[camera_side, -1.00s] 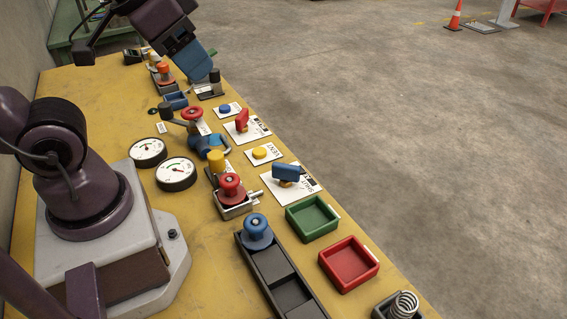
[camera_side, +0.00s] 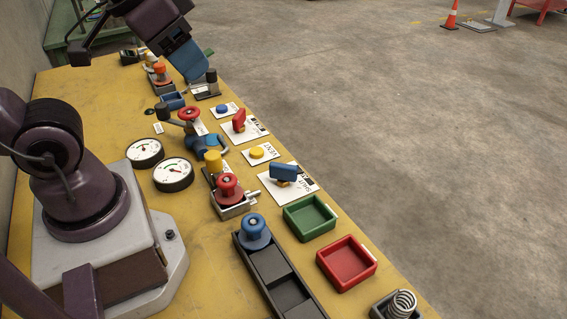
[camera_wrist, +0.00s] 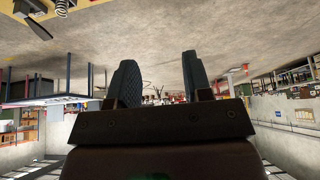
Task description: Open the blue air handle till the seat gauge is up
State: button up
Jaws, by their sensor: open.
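A blue handle (camera_side: 283,172) sits on a white card (camera_side: 302,191) on the right side of the yellow bench. Two round white-faced gauges, a rear one (camera_side: 144,152) and a front one (camera_side: 173,174), lie near my arm's base. Their lettering is too small to tell which is the seat gauge. My gripper (camera_side: 200,60) is in the air over the far end of the bench, well away from the blue handle. In the wrist view my gripper (camera_wrist: 160,84) has its two teal fingers apart with nothing between them. The handle is not in the wrist view.
A red handle (camera_side: 239,119), a blue button (camera_side: 222,109) and a yellow button (camera_side: 257,152) stand behind the blue handle. A clamp with a red knob (camera_side: 228,185) is left of it. A green tray (camera_side: 309,237) and a red tray (camera_side: 346,282) lie in front.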

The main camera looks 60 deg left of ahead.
jog(key=m+g, duration=0.6)
jog(key=m, duration=0.3)
send_near(283, 165)
notch_tip(283, 165, down, 10)
jog(key=shift+s+f, duration=0.1)
jog(key=shift+c, duration=0.4)
grip_shut()
